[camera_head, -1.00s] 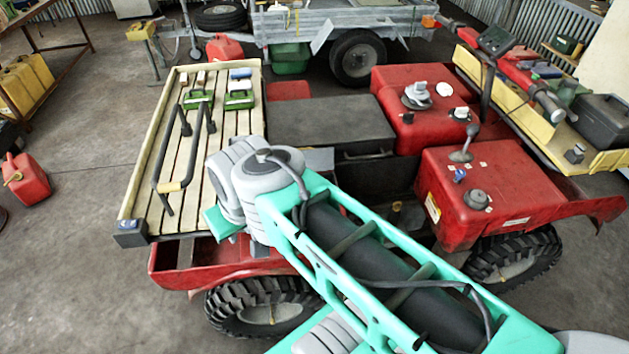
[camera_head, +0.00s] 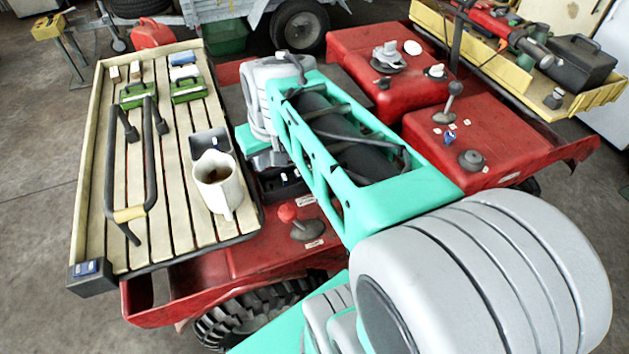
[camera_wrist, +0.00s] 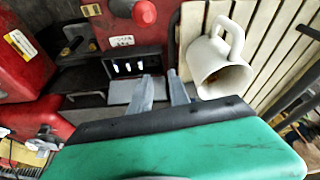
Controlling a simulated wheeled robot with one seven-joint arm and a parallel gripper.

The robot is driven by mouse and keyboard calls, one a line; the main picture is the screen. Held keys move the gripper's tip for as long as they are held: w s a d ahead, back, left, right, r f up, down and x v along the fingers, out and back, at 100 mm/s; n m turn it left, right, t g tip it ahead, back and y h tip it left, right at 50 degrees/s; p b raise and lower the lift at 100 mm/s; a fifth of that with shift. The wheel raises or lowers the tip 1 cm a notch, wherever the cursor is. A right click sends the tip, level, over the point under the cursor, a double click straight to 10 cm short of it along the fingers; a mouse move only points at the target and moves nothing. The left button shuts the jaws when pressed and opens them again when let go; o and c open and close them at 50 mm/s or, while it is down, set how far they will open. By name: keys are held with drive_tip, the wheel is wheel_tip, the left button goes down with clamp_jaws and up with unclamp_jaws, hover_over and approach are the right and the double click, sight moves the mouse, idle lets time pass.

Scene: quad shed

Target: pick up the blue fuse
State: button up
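A dark fuse box (camera_wrist: 133,64) sits in the red body of the quad and holds a row of small, pale, bluish fuses (camera_wrist: 127,67) in the wrist view. They are too small for me to tell which one is the blue fuse. Part of the dark box shows beside my arm in the head view (camera_head: 291,176). My gripper (camera_wrist: 161,88) has its two grey fingers apart with nothing seen between them. The fingertips appear just below and right of the fuses in the wrist view. In the head view my arm hides most of the gripper.
A red-knobbed lever (camera_head: 288,212) rises near the fuse box. A black bar handle (camera_head: 147,170) and green items (camera_head: 188,89) also occupy the rack.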

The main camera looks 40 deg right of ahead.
drive_tip(key=shift+m+g, duration=0.4)
drive_tip(key=shift+m, duration=0.4)
drive_tip(key=w+d+f+b, duration=0.1)
drive_tip(key=w+d+f, duration=0.1)
drive_tip(key=d+f, duration=0.3)
drive_tip(key=w+d+f+b, duration=0.2)
drive_tip(key=d+f, duration=0.3)
drive_tip(key=f, duration=0.3)
drive_tip(key=w+d+f+b, duration=0.2)
drive_tip(key=d+f, duration=0.4)
drive_tip(key=f, duration=0.1)
drive_tip(key=shift+w, duration=0.4)
drive_tip(key=shift+c, duration=0.5)
clamp_jaws()
